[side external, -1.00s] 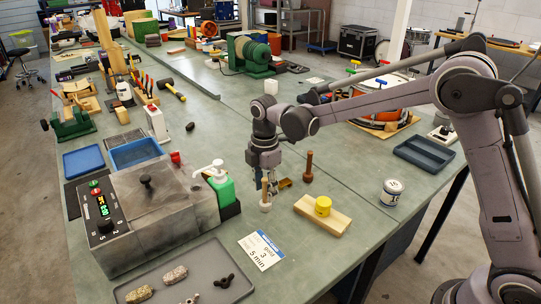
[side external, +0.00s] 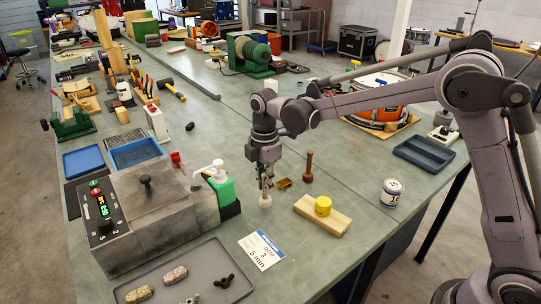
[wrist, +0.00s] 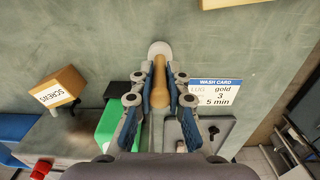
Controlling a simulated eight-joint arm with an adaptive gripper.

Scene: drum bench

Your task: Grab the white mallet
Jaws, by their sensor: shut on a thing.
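The white mallet, with a round white head (side external: 265,202) and a pale wooden handle, is upright head-down in the side view, just right of the green bottle. My gripper (side external: 266,182) points down from above and is shut on its handle. In the wrist view the wooden handle (wrist: 160,82) lies between my two blue-padded fingers, with the white head beyond their tips. Whether the head touches the bench is hard to tell.
The green pump bottle (side external: 222,187) and grey washer unit (side external: 150,215) stand left. A wash card (side external: 261,249) lies in front.

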